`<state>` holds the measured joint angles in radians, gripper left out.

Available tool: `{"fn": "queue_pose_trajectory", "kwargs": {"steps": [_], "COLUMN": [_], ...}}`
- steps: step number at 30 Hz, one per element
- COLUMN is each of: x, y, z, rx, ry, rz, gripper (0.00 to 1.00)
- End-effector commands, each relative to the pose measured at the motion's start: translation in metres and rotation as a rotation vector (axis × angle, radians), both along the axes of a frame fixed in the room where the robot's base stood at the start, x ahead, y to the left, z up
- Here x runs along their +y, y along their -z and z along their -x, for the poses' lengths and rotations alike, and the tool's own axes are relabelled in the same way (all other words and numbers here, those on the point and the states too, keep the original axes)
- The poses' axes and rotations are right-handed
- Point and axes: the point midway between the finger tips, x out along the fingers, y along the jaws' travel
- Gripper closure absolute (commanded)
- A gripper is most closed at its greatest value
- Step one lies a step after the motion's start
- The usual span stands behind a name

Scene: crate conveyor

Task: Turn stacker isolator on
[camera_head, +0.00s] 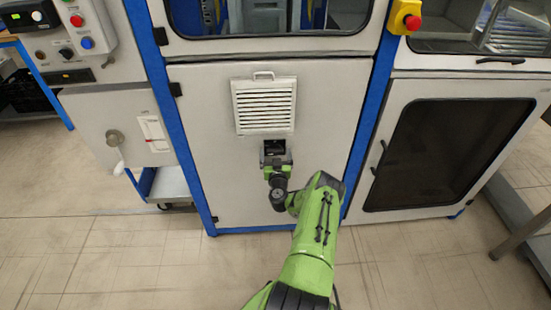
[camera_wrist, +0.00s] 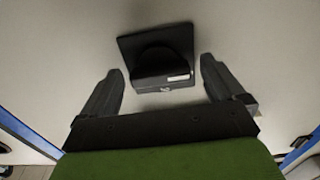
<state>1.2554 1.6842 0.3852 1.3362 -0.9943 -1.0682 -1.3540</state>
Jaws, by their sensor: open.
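A black switch unit (camera_wrist: 157,50), which looks like the isolator, is mounted on the pale panel in the wrist view. It has a square backplate, a dark rounded part and a protruding block with a small white label. Its on or off position cannot be read. My gripper (camera_wrist: 162,68) is open, with one finger on each side of the block and visible gaps to it. In the head view my gripper (camera_head: 275,158) is in front of the unit (camera_head: 274,146), below the vent, and hides most of it.
A louvred vent (camera_head: 264,106) with a handle sits just above my gripper. Blue frame posts (camera_head: 366,125) flank the panel. A red emergency stop (camera_head: 411,22) is at upper right. The floor in front is clear.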

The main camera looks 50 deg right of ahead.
Motion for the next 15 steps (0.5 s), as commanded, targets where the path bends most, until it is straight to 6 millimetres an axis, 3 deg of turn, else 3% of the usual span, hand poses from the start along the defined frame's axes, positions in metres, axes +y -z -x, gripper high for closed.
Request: {"fn": "queue_pose_trajectory", "kwargs": {"steps": [6,15], "x": [-0.0004,-0.0002], "y": [-0.0006,-0.0003], "z": [-0.0003,-0.0001], "rx": [0.0,0.0], "ry": [0.0,0.0], "rz": [0.0,0.0], "gripper": [0.04,0.5]}}
